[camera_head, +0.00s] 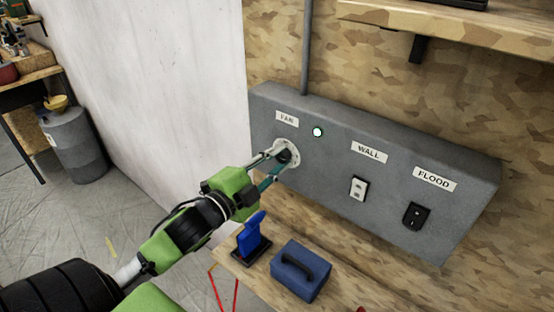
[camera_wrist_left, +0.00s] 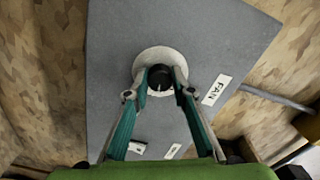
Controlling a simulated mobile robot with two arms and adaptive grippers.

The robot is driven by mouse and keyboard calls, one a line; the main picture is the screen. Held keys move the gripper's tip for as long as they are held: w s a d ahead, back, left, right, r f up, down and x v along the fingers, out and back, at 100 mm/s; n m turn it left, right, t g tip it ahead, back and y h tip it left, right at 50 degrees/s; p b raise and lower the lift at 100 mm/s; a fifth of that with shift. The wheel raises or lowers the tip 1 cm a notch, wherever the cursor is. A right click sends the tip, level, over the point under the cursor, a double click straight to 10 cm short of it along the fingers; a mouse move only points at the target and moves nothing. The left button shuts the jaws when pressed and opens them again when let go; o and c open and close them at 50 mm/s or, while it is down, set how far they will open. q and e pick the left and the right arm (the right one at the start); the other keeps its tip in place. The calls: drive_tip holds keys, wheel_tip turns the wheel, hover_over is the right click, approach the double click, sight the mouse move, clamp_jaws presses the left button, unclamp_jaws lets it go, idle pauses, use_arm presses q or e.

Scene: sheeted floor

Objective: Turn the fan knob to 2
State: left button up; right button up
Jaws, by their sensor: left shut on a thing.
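The fan knob (camera_head: 284,156) is a black round knob on a pale dial plate (camera_head: 293,147), under the FAN label (camera_head: 287,118) on a grey wall panel (camera_head: 330,165). A small lit green lamp (camera_head: 318,132) is right of it. My left gripper (camera_head: 276,160) reaches the knob with its fingers around it, shut on it. In the left wrist view the knob (camera_wrist_left: 160,78) sits between the two fingertips, with a white pointer line on its face. The dial's numbers are too small to read. My right gripper is not in view.
A white WALL switch (camera_head: 358,188) and a black FLOOD switch (camera_head: 416,216) are on the same panel. Below, a wooden bench (camera_head: 262,278) holds a blue case (camera_head: 301,270) and a blue upright object (camera_head: 252,238). A wooden shelf (camera_head: 470,28) juts out above.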

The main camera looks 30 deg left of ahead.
use_arm(q)
drive_tip(key=o, duration=1.1)
drive_tip(key=shift+o, duration=0.2)
drive_tip(key=s, duration=0.7)
drive_tip(key=shift+s+a, duration=0.25)
